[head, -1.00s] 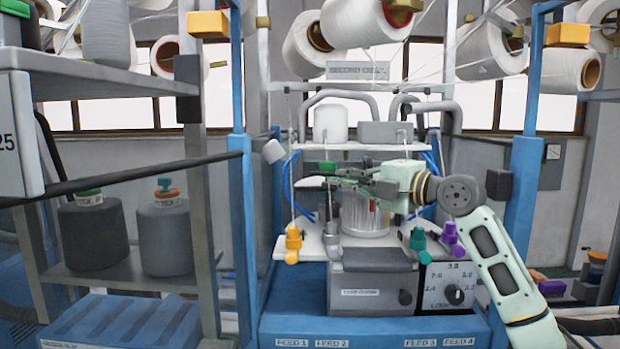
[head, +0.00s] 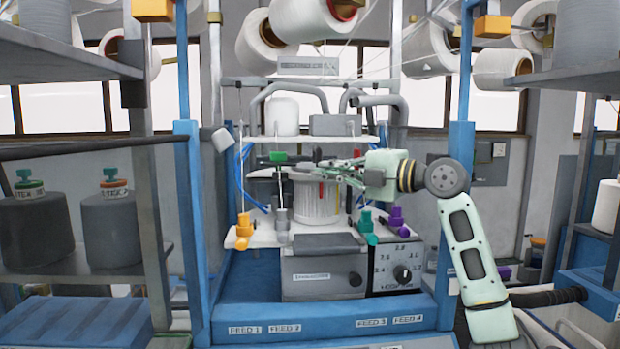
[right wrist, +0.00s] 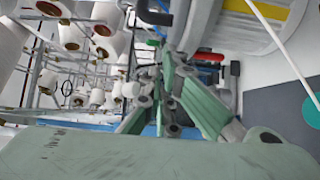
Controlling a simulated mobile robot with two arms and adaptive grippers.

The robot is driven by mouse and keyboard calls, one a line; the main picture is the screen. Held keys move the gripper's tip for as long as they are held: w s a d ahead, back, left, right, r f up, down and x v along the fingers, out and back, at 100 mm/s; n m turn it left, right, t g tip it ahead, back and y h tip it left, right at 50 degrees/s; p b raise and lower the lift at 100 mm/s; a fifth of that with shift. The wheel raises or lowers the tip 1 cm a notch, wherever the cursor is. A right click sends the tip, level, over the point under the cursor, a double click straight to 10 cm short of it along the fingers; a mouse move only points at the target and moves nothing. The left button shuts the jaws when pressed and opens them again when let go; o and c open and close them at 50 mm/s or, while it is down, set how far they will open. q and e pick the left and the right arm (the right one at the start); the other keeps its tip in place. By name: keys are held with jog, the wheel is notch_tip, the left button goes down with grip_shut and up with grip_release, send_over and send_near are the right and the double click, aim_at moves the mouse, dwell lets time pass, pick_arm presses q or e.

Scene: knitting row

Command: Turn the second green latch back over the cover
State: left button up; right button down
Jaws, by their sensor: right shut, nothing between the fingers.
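A small green block (head: 278,157), which looks like a green latch, sits on a dark bar at the upper left of the ribbed grey-white cylinder (head: 317,205) in the head view. I cannot tell which part is the cover or whether another green latch is hidden. My right gripper (head: 300,166) reaches in from the right above the cylinder. Its fingers are shut and empty, with the tips just right of the green block; contact cannot be told. In the right wrist view its green-padded fingers (right wrist: 167,72) point up the picture. My left gripper is not in view.
Yellow (head: 243,230), teal (head: 366,224) and purple (head: 396,217) feed parts stand on the white plate around the cylinder. Blue posts (head: 190,230) flank the machine. A red-and-black handle (right wrist: 210,57) is close beside the fingers in the wrist view.

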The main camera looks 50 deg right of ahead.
jog(key=s, duration=0.1)
jog(key=m+g+h, duration=0.2)
jog(key=h, duration=0.2)
send_near(279, 165)
jog(key=s+a+f, duration=0.1)
jog(key=s+a, duration=0.3)
jog(key=a+m+h, duration=0.3)
jog(key=a+h, duration=0.1)
jog(key=a, duration=0.1)
jog(key=shift+t, duration=0.4)
jog(key=p+x, duration=0.3)
jog(key=d+p+x, duration=0.1)
jog(key=p+x, duration=0.1)
jog(key=x, duration=0.2)
jog(key=d+p+x, duration=0.1)
jog(key=p+x, duration=0.2)
jog(key=x, duration=0.1)
jog(key=shift+s+d+r+p, duration=0.1)
jog(key=shift+s+r+p, duration=0.1)
jog(key=shift+p, duration=0.1)
jog(key=shift+d, duration=0.4)
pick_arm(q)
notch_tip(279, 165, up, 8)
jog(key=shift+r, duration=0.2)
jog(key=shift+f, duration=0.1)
pick_arm(e)
jog(key=shift+w+f, duration=0.1)
